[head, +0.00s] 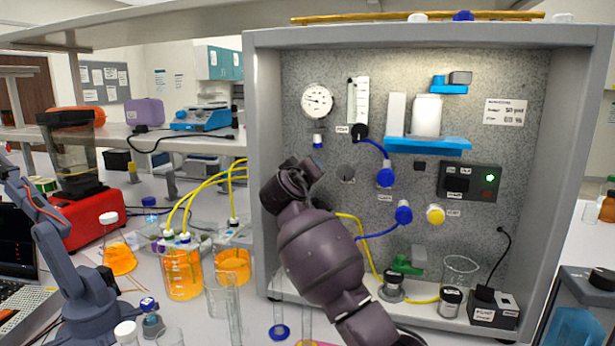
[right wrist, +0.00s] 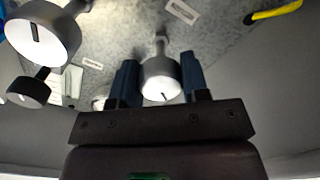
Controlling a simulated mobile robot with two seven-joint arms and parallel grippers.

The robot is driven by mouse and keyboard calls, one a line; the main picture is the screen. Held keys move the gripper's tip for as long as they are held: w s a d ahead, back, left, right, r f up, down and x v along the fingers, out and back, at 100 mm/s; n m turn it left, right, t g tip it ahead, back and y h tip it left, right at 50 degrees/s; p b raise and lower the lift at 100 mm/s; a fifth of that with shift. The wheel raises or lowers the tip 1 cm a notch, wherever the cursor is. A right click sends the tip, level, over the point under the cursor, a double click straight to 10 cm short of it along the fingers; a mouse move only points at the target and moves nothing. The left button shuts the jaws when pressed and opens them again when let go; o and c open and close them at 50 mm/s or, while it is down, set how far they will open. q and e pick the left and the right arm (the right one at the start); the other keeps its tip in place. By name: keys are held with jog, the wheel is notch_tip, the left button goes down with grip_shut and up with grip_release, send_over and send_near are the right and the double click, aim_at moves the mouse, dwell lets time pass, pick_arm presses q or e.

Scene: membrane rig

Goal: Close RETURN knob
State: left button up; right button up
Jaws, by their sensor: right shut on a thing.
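In the right wrist view a small round knob (right wrist: 162,82) with a pale face and a dark rim stands on a short stem from the grey panel. A dark line on its face runs roughly up and down in that picture. My right gripper (right wrist: 159,68) has its two blue fingers on either side of this knob and is shut on it. I cannot read its label, so I cannot confirm it is RETURN. In the head view my right gripper (head: 312,166) is at the left part of the panel (head: 300,75), and my arm hides the knob. My left gripper is not in view.
The panel carries a gauge (head: 317,100), a blue shelf (head: 428,145) and blue tubing. Orange-filled beakers (head: 183,275) and glassware stand left of my arm.

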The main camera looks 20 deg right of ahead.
jog(key=shift+f+m, duration=0.35)
jog(key=shift+m, duration=0.15)
jog(key=m+b, duration=0.1)
jog(key=m, duration=0.1)
jog(key=shift+a+m+b, duration=0.1)
jog(key=shift+m+b, duration=0.2)
jog(key=shift+b, duration=0.05)
jog(key=m+b, duration=0.2)
jog(key=m, duration=0.2)
jog(key=shift+w+m, duration=0.1)
jog(key=shift+m, duration=0.3)
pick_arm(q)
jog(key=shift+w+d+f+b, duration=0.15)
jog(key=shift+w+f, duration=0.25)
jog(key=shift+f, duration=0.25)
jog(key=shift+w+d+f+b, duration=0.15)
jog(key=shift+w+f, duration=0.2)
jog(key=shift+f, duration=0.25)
pick_arm(e)
jog(key=shift+r+m, duration=0.2)
jog(key=shift+m, duration=0.6)
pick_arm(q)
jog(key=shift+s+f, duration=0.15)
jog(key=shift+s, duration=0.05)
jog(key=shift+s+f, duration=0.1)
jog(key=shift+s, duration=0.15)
pick_arm(e)
jog(key=o, duration=0.9)
jog(key=shift+r, duration=0.15)
jog(key=shift+o, duration=0.2)
